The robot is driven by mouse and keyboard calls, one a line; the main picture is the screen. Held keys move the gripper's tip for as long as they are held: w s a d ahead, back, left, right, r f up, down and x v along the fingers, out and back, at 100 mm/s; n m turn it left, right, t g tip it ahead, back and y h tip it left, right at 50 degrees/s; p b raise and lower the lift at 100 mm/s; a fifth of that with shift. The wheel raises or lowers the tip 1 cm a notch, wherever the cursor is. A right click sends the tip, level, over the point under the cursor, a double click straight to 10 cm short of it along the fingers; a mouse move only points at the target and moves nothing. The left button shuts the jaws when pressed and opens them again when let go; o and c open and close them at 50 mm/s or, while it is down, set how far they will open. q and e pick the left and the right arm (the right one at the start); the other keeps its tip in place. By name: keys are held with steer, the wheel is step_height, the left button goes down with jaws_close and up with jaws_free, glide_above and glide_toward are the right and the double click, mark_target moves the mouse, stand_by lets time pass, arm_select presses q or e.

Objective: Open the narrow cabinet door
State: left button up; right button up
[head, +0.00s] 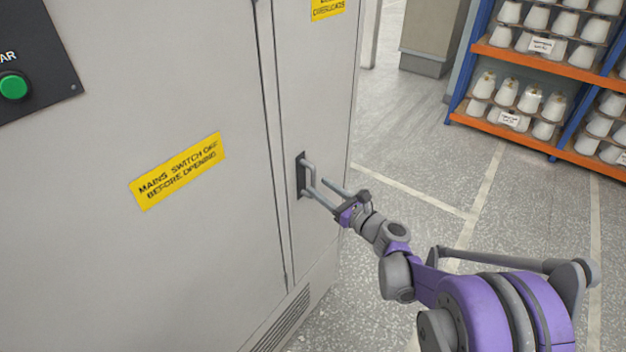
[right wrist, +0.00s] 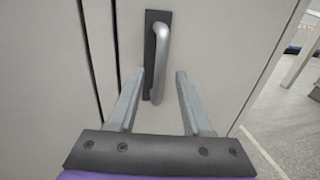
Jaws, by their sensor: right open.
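The narrow cabinet door (head: 312,90) is a tall pale grey panel at the right of the cabinet front in the head view, and looks shut. Its grey bar handle (head: 310,175) stands upright on a dark backplate. The handle also shows in the right wrist view (right wrist: 160,60), upright on its backplate. My right gripper (head: 318,190) is open at the handle. In the right wrist view its two fingers (right wrist: 155,85) point at the handle, one on each side of its lower end. I cannot tell whether they touch it. My left gripper is out of view.
The wide cabinet door (head: 200,90) beside it carries a yellow warning label (head: 178,171) and a dark panel with a green button (head: 14,86). A vent (head: 285,322) is low on the cabinet. A rack of white bobbins (head: 520,95) stands back right. Speckled floor right of the cabinet is clear.

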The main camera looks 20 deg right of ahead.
mark_target(315, 183)
steer(key=shift+x, duration=1.85)
jaws_close()
